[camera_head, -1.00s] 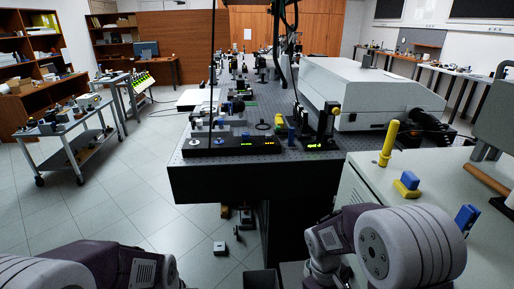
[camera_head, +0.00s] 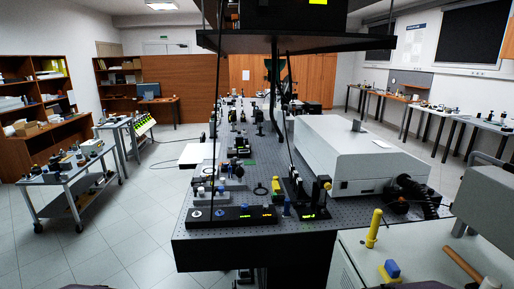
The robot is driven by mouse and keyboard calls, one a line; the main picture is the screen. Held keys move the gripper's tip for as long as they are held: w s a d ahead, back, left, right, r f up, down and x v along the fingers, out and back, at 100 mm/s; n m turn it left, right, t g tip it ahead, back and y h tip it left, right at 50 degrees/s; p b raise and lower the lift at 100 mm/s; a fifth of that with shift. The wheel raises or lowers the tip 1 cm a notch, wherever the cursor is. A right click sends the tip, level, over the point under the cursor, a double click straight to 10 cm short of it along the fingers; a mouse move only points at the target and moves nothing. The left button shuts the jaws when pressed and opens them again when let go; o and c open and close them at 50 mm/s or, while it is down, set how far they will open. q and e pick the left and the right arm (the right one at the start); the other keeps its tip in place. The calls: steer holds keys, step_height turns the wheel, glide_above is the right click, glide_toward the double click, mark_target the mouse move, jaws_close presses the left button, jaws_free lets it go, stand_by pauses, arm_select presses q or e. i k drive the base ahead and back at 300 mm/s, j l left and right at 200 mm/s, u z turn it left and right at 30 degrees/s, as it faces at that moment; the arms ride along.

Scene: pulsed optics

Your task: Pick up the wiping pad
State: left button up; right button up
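A small yellow block with a blue top (camera_head: 390,271), which looks like the wiping pad, sits on the pale cabinet top (camera_head: 352,245) at the lower right. It stands just in front of an upright yellow cylinder (camera_head: 374,229), and the lower picture edge is close to it. Neither of my grippers is in view. Only slivers of my own arms show along the bottom edge, so I cannot see what the grippers hold.
A dark optical table (camera_head: 262,231) with several instruments fills the middle. A large white housing (camera_head: 352,150) stands on its right side. A shelf (camera_head: 268,40) hangs above. A grey cart (camera_head: 66,185) stands at the left, with free tiled floor (camera_head: 125,225) between.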

mark_target(390, 272)
steer(key=k+z, duration=0.2)
steer(key=k, duration=0.3)
steer(key=k+l+z, duration=0.1)
steer(key=k+z, duration=0.15)
steer(key=k, duration=0.2)
steer(key=k+l+z, duration=0.2)
steer(key=l, duration=0.55)
steer(key=l+z, duration=0.2)
steer(key=l, duration=0.55)
steer(key=i+j+u, duration=0.35)
steer(key=j+u, duration=0.15)
steer(key=j, duration=0.15)
